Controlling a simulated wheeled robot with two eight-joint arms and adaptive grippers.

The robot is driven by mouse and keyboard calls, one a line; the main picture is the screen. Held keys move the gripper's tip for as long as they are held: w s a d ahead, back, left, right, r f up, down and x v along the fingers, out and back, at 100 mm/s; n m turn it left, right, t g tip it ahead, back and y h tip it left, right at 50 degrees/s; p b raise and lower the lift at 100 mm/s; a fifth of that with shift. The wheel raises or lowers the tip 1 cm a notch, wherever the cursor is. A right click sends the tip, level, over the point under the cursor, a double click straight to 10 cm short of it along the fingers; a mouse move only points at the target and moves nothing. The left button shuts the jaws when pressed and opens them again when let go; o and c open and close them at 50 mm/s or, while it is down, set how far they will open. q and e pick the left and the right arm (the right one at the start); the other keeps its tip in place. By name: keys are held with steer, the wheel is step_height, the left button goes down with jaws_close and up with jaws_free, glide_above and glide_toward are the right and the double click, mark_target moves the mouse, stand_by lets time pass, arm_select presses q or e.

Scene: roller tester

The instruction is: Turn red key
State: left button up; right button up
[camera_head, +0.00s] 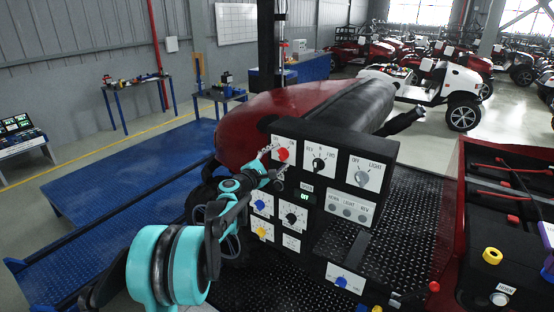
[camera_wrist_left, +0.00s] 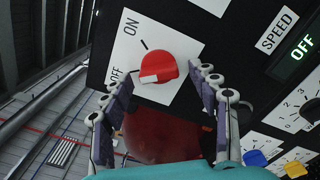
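The red key (camera_head: 283,154) is a round red knob on a white ON/OFF plate at the upper left of the black control panel (camera_head: 331,136). In the left wrist view the red key (camera_wrist_left: 158,68) has a white mark at its lower left, and a black tick lies between it and ON. My left gripper (camera_head: 270,165) is just below and left of the key. In the wrist view the open fingers of my left gripper (camera_wrist_left: 160,88) stand on both sides of the key, with gaps visible. My right gripper is not in view.
A black REV/FWD knob (camera_head: 318,163) and a grey OFF/LIGHT knob (camera_head: 361,178) sit right of the key. Blue knobs and a yellow knob (camera_head: 262,232) lie lower on the panel. The red vehicle body (camera_head: 250,125) is behind it. A dark-red cart (camera_head: 505,215) stands at right.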

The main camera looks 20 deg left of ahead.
arm_select(q)
steer(key=s+a, duration=0.1)
steer(key=s, duration=1.1)
steer(key=shift+a, duration=0.35)
steer(key=s+d+f+m+g+h+b, duration=0.1)
steer(key=s+d+f+m+g+b, duration=0.15)
steer(key=s+d+f+m, duration=0.35)
steer(key=s+d+f+m+g+b, duration=0.2)
steer(key=d+f+b, duration=0.2)
steer(key=d, duration=0.4)
steer(key=s+d+f+m+g+h+b, duration=0.1)
steer(key=s+d+f+m+g+b, duration=0.15)
steer(key=s+d+f+m, duration=0.35)
steer(key=s+d+f+m+g+y+b, duration=0.2)
steer(key=s+f+m+b, duration=0.6)
steer(key=s+f, duration=0.8)
steer(key=s+m+g+y, duration=0.1)
steer(key=y, duration=0.1)
steer(key=shift+f+m+g+y, duration=0.3)
steer(key=shift+f+g, duration=0.1)
